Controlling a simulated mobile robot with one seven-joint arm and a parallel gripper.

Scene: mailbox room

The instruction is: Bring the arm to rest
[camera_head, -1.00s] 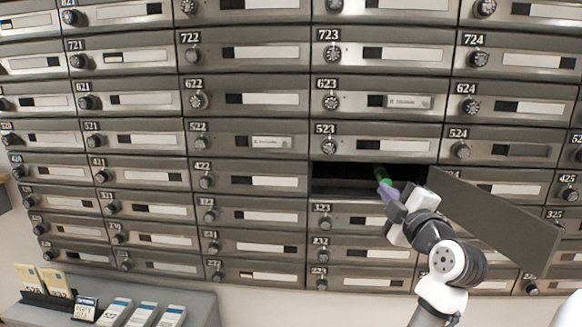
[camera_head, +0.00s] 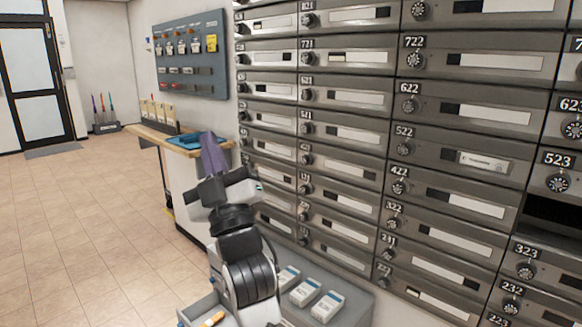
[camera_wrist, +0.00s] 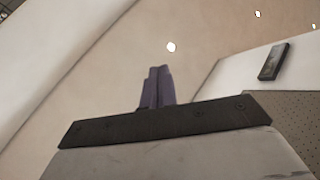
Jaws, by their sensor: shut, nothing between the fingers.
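My gripper (camera_head: 213,155) is in the left middle of the head view, its purple fingers pointing up and away. The fingers are together and nothing shows between them. In the head view they overlap the small counter behind them. The wrist view also shows the purple fingers (camera_wrist: 156,88) closed, in front of a plain beige surface. My arm is raised, clear of the mailbox wall (camera_head: 440,150), which stands to its right. The open mailbox compartment (camera_head: 553,215) is at the right edge of the head view; its door is out of view.
A counter (camera_head: 150,131) with a blue tray (camera_head: 190,141) stands behind my gripper. A grey ledge (camera_head: 352,308) with several small card boxes lies low beside my arm. A pegboard (camera_head: 190,55) hangs on the wall. Open tiled floor (camera_head: 80,230) extends left to a door (camera_head: 35,85).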

